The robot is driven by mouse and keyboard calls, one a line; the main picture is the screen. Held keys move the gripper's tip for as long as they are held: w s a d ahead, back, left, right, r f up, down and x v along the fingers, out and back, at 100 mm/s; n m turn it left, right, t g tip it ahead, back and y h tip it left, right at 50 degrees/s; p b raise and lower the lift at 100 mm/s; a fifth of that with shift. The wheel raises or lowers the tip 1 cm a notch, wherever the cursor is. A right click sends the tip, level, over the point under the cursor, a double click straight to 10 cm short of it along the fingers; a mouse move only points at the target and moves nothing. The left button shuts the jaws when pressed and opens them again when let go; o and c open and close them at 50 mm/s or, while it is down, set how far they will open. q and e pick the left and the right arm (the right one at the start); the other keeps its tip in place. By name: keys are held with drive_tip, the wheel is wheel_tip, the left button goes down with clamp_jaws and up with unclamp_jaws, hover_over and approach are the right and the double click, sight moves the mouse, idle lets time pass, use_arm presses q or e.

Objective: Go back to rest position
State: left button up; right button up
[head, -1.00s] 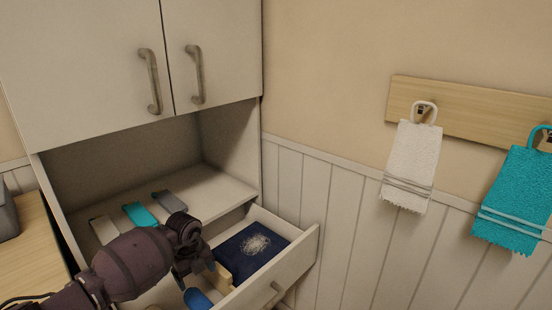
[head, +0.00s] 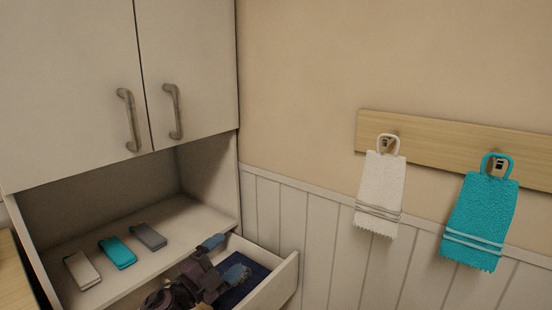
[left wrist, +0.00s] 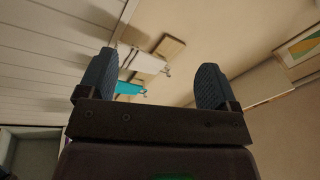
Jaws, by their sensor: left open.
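My left gripper (head: 223,257) is over the open drawer (head: 282,285) in the head view, its two fingers apart with nothing between them. In the left wrist view its fingers (left wrist: 153,82) are also spread and empty, with the walls and hanging towels beyond. The drawer holds a dark blue flat item (head: 243,288), partly hidden by the gripper. The rest of the drawer's inside is hidden by my arm or out of frame. My right gripper is not in view.
The cabinet shelf (head: 170,225) carries a beige (head: 82,270), a teal (head: 117,252) and a grey (head: 149,237) flat item. Cabinet doors (head: 185,60) above are closed. A white towel (head: 380,195) and a teal towel (head: 479,222) hang from a wooden rail (head: 430,145) at right.

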use_arm(q)
drive_tip(key=s+a+f+n+g+y+p, duration=0.1)
drive_tip(key=s+a+f+n+y, duration=0.3)
drive_tip(key=s, duration=0.8)
drive_tip(key=s+a+f+n+g+y+p, duration=0.2)
drive_tip(key=s+a+f+n+y, duration=0.2)
drive_tip(key=s, duration=0.9)
drive_tip(key=s+a+f+n+g+y+p, duration=0.1)
drive_tip(key=s+a+f+n+y+p, duration=0.1)
drive_tip(key=s+a+f+n+y, duration=0.2)
drive_tip(key=s+a+f+n, duration=0.3)
drive_tip(key=s+f+n, duration=0.4)
drive_tip(key=s+n, duration=0.1)
drive_tip(key=shift+s+a+g+y, duration=0.4)
drive_tip(key=shift+s, duration=0.25)
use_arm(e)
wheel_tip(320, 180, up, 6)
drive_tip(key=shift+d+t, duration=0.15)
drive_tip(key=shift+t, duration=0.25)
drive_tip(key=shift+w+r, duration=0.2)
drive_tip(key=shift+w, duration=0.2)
use_arm(q)
drive_tip(key=shift+f, duration=0.1)
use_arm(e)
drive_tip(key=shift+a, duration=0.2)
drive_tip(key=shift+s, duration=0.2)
